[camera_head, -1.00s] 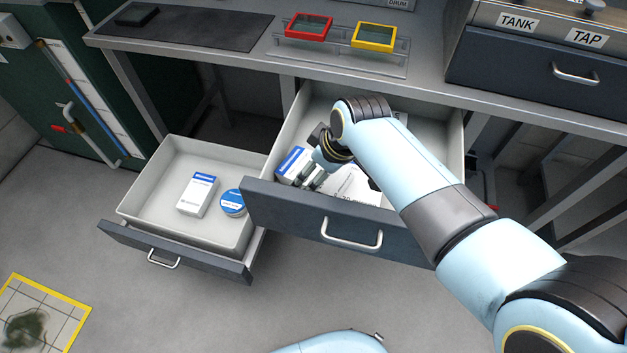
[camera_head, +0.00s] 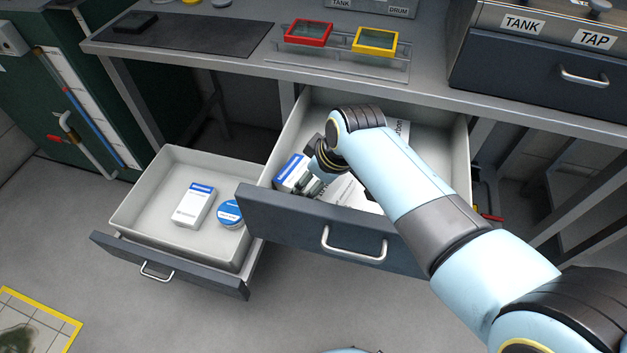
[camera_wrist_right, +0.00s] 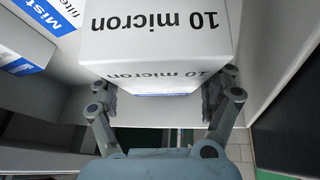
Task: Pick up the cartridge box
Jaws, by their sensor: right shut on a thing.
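A white box labelled "10 micron" (camera_wrist_right: 155,35) sits between the fingers of my right gripper (camera_wrist_right: 162,98) in the right wrist view, which is shut on it. In the head view my right gripper (camera_head: 314,186) is inside the open right drawer (camera_head: 290,217), partly hidden by my own arm. A white box face (camera_head: 346,192) shows beside it there. A blue-and-white box (camera_head: 290,171) stands just left of the gripper; the wrist view shows a box with a blue "Mist" label (camera_wrist_right: 25,62). My left gripper is not in view.
A lower open drawer (camera_head: 130,205) at the left holds a white-and-blue box (camera_head: 194,205) and a round blue tin (camera_head: 229,212). The bench above carries a red-framed tray (camera_head: 308,33) and a yellow-framed tray (camera_head: 376,41). The drawer walls surround my gripper closely.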

